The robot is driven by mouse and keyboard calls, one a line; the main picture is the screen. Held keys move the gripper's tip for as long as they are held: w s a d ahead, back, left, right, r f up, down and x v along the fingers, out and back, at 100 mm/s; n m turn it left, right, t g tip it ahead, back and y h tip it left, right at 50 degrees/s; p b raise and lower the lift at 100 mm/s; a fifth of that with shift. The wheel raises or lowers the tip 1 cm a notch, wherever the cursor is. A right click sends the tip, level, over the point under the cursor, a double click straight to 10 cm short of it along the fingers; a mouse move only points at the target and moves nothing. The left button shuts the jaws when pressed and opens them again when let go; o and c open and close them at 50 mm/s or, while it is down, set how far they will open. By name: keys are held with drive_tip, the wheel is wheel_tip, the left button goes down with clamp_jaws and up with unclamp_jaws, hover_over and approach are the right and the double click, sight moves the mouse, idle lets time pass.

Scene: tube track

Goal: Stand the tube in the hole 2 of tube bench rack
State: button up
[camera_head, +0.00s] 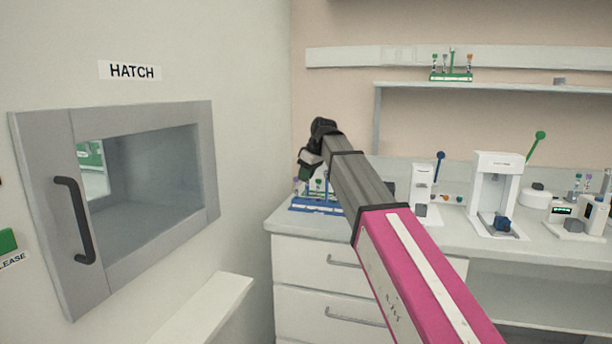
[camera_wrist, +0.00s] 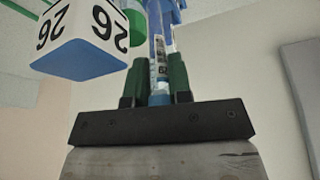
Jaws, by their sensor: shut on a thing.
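The blue bench rack (camera_head: 318,207) stands at the left end of the counter in the head view, holding tubes with coloured caps. My gripper (camera_head: 303,178) is above its left part and close to it. In the wrist view, my gripper (camera_wrist: 157,72) has its dark green fingers shut on a slim labelled tube (camera_wrist: 160,52). Blue parts (camera_wrist: 170,8) show at the tube's far end. I cannot tell whether the tube touches the rack. The rack's hole numbers are not readable.
A white and blue block with black digits (camera_wrist: 82,40) is close beside the tube in the wrist view. White instruments (camera_head: 494,190) stand along the counter to the right. A green rack (camera_head: 452,76) sits on the shelf. The hatch (camera_head: 120,195) is on the left wall.

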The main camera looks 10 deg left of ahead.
drive_tip(key=shift+f, duration=0.3)
idle(0.4)
drive_tip(key=shift+r, duration=0.2)
drive_tip(key=shift+r, duration=0.25)
drive_tip(key=shift+f, duration=1.6)
idle(1.3)
drive_tip(key=o, duration=0.9)
